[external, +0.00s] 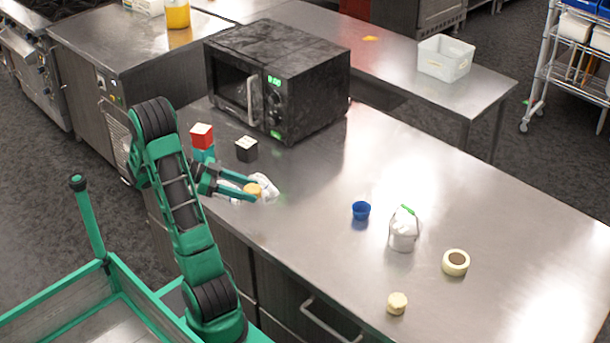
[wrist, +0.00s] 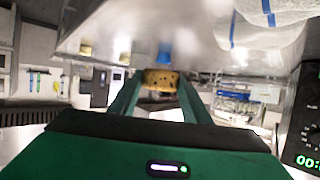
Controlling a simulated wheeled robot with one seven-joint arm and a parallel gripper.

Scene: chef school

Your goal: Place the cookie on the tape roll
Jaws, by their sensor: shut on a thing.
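The cookie (external: 252,188), round and golden with dark chips, is between the fingers of my gripper (external: 256,191), over the left front part of the steel counter. In the wrist view the cookie (wrist: 160,81) is gripped between the green fingertips (wrist: 158,90), with its edge facing the camera. My gripper is shut on it. The tape roll (external: 446,262), a pale cream ring with a dark hole, lies flat on the counter far to the right of my gripper. Its top is clear. I cannot make it out surely in the wrist view.
A crumpled whitish clear bag (external: 270,188) is right beside the gripper. A red-and-teal block stack (external: 202,137), a black block (external: 246,150) and the microwave (external: 290,85) stand behind. A blue cup (external: 361,210), white container (external: 403,235) and beige piece (external: 397,303) are near the tape.

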